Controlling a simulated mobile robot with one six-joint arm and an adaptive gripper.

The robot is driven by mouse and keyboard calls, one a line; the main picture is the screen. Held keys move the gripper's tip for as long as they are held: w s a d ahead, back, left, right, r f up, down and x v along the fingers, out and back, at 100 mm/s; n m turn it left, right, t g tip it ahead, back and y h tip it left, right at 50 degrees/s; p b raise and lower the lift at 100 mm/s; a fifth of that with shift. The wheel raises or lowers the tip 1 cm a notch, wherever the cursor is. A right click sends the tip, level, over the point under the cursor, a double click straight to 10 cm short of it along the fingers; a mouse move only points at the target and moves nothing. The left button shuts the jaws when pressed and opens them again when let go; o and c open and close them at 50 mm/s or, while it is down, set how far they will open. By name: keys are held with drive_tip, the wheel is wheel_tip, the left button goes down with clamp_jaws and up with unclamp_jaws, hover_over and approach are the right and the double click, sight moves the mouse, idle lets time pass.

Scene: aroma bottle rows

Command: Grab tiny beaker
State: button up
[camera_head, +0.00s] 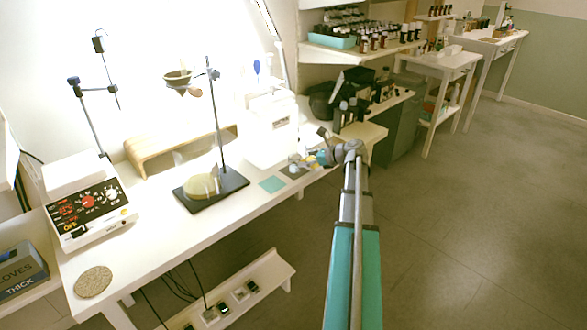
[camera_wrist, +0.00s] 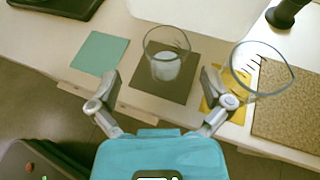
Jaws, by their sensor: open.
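In the wrist view, a small clear glass beaker (camera_wrist: 165,42) stands on a dark grey square mat (camera_wrist: 178,96), with a whitish patch at its bottom. A second clear beaker (camera_wrist: 262,70), with dark markings, is to its right by a yellow mat (camera_wrist: 213,88). I cannot tell for sure which one is called tiny. My gripper (camera_wrist: 159,77) is open and empty, its fingers on the near side of the dark mat, pointing toward the left beaker. The right finger is close to the yellow mat. In the head view my gripper (camera_head: 325,156) partly hides this end of the bench.
A teal mat (camera_wrist: 100,53) lies left of the dark mat; a cork-like board (camera_wrist: 292,108) lies right. A stand on a black base (camera_head: 211,188), a device with dials (camera_head: 88,205) and a wooden riser (camera_head: 180,150) occupy the bench. Open floor lies right.

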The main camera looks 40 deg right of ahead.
sight(295, 158)
idle(0.3)
drive_tip(key=shift+d+b+x, duration=0.15)
drive_tip(key=shift+b+x, duration=0.25)
drive_tip(key=shift+x, duration=0.6)
drive_tip(key=shift+d+b+x, duration=0.15)
drive_tip(key=shift+b+x, duration=0.2)
drive_tip(key=shift+x, duration=1.4)
drive_tip(key=shift+r, duration=0.1)
drive_tip(key=c, duration=1.2)
drive_tip(key=shift+d+r, duration=0.1)
drive_tip(key=shift+r, duration=0.1)
